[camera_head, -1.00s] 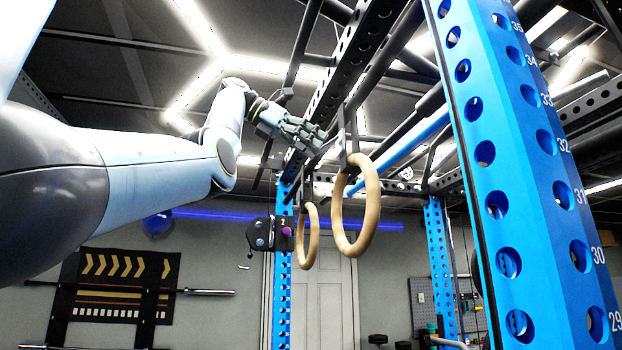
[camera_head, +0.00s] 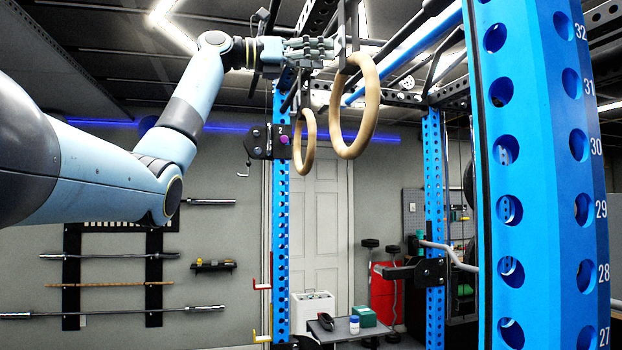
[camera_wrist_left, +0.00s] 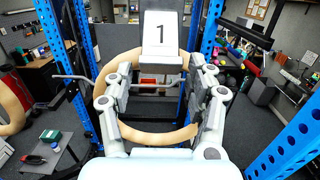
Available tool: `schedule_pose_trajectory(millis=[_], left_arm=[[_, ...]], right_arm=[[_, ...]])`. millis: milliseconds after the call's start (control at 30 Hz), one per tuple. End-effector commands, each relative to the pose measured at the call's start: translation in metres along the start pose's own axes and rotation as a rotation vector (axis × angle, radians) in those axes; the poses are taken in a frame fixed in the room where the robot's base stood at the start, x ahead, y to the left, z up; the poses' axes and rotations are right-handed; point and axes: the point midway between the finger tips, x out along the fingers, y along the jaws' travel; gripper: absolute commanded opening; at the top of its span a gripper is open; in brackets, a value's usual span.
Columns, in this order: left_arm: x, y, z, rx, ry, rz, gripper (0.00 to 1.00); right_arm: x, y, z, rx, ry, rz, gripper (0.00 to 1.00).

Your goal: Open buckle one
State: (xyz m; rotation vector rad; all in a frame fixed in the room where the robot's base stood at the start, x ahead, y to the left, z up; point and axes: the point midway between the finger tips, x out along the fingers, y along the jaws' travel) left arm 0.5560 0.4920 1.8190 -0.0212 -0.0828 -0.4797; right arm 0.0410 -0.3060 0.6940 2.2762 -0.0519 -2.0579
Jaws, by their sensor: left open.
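Buckle one shows in the left wrist view as a grey block (camera_wrist_left: 156,63) with a white plate (camera_wrist_left: 161,30) marked 1. My left gripper (camera_wrist_left: 154,78) is open, its fingers on either side of the buckle. I cannot tell whether they touch it. In the head view my left gripper (camera_head: 318,50) is at the strap above the nearer wooden ring (camera_head: 370,108), and its fingers partly hide the buckle there. The ring hangs below the buckle and also shows in the wrist view (camera_wrist_left: 160,135). My right gripper is not in view.
A second wooden ring (camera_head: 310,148) hangs to the left of the nearer one. A black fitting (camera_head: 268,145) marked 2 is by the far blue upright (camera_head: 281,215). A large blue upright (camera_head: 535,180) stands close on the right. Black rack beams run overhead.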

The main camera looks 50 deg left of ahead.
Motion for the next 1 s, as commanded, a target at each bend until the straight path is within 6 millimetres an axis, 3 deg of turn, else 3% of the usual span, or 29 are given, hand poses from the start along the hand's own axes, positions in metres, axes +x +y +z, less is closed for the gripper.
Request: schedule_pose_trajectory(millis=[333, 400, 833, 1000], left_arm=[[0.019, 0.001, -0.017, -0.005, -0.308, 0.0, 0.56], [-0.001, 0.002, -0.024, 0.007, -0.309, 0.006, 0.56], [-0.09, 0.001, -0.054, 0.005, -0.306, 0.006, 0.56], [-0.068, 0.018, -0.079, -0.122, -0.321, -0.011, 0.56]], right_arm=[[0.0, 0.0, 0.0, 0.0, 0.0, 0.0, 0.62], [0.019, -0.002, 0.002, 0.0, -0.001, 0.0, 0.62], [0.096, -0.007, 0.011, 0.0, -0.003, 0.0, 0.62], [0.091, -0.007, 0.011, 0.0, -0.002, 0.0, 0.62]])
